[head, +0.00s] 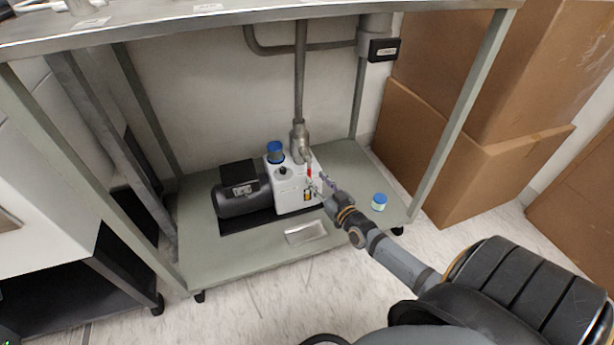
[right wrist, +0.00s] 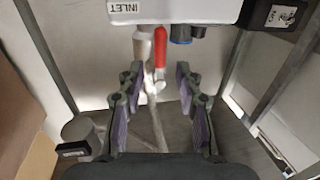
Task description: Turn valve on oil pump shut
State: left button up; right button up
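The oil pump (head: 293,187) is white with a black motor and stands on the lower shelf of the cart. The valve's red handle (head: 309,172) shows at the pump's right, near the grey pipe fitting. In the right wrist view the red handle (right wrist: 160,48) hangs beside the white fitting under the INLET label. My right gripper (head: 321,184) is in front of the valve. In the right wrist view it is open (right wrist: 158,82), with purple pads on either side of the handle's line; neither pad visibly touches it. My left gripper is not in view.
The cart's upper shelf (head: 230,27) and legs frame the space around the pump. A small jar with a blue lid (head: 379,201) and a flat silver piece (head: 306,233) are on the lower shelf (head: 255,256). Cardboard boxes (head: 450,160) stand at the right.

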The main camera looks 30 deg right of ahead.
aim_at(310, 173)
jog(key=w+b, duration=0.1)
jog(key=w, duration=0.1)
jog(key=w+b, duration=0.1)
jog(key=w, duration=0.1)
jog(key=shift+w+d+f, duration=0.15)
jog(key=shift+w+f, duration=0.05)
jog(key=shift+w, duration=0.2)
jog(key=shift+w+r, duration=0.15)
jog(key=shift+w, duration=0.35)
jog(key=shift+c, duration=0.3)
grip_shut()
